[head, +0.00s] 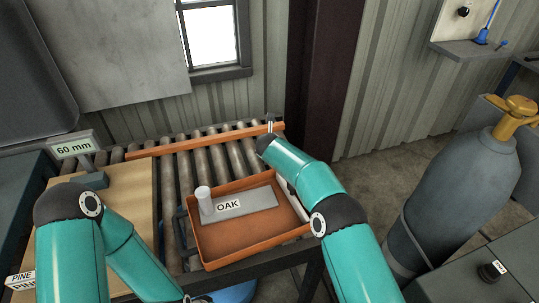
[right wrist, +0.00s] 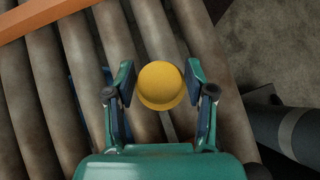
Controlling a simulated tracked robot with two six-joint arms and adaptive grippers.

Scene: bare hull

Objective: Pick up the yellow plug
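The yellow plug (right wrist: 161,86) shows from above in the right wrist view as a round yellow cap. It lies between the two fingers of my right gripper (right wrist: 160,82), near their tips. The fingers stand apart on either side of it, with a narrow gap visible at the left finger. In the head view my right gripper (head: 270,126) is over the far right end of the roller conveyor. The plug cannot be made out there; the gripper and arm hide that spot.
Rollers (right wrist: 85,70) lie under the right gripper, with an orange rail (head: 205,139) along their far side. An orange tray (head: 240,242) holds a grey block labelled OAK (head: 258,200) and a pale cylinder (head: 204,200). A grey gas cylinder (head: 460,195) stands at the right.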

